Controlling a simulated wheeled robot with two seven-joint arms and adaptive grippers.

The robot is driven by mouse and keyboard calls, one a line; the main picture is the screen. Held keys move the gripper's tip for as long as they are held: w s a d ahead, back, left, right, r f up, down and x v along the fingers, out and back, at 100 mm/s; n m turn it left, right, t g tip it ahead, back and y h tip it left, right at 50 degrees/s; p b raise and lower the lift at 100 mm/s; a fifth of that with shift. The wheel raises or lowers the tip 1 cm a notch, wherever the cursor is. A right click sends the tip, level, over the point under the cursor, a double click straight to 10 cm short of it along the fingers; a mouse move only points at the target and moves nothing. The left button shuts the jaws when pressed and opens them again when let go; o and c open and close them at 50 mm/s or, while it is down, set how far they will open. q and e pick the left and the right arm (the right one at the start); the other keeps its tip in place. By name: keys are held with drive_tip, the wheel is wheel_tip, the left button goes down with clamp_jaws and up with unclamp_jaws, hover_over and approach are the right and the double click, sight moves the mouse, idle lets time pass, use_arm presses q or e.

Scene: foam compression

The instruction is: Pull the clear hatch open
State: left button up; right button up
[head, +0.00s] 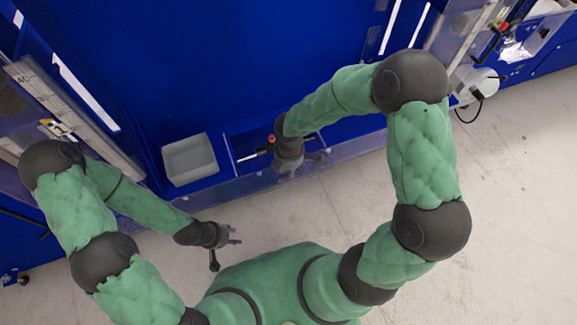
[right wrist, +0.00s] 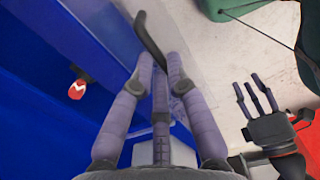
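The clear hatch (head: 350,154) is a long see-through panel along the front edge of the blue machine. In the right wrist view it shows as a pale translucent panel (right wrist: 108,28). A dark bent handle (right wrist: 147,35) stands at its edge. My right gripper (head: 300,167) is at the hatch, and its fingers (right wrist: 160,64) come close together around the handle's lower end. The contact is hidden, so I cannot tell whether they grip it. My left gripper (head: 236,235) is open and empty above the floor, left of my body, apart from the hatch.
A grey bin (head: 190,160) sits inside the machine's front, left of my right gripper. A red knob (head: 271,138) is just behind that gripper, and a red button (right wrist: 78,89) shows in the right wrist view. Pale floor (head: 510,220) is clear at the right.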

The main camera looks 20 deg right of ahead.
drive_tip(key=o, duration=0.4)
drive_tip(key=shift+o, duration=0.2)
wheel_tip(320, 180, up, 12)
drive_tip(key=shift+s, duration=0.1)
idle(0.8)
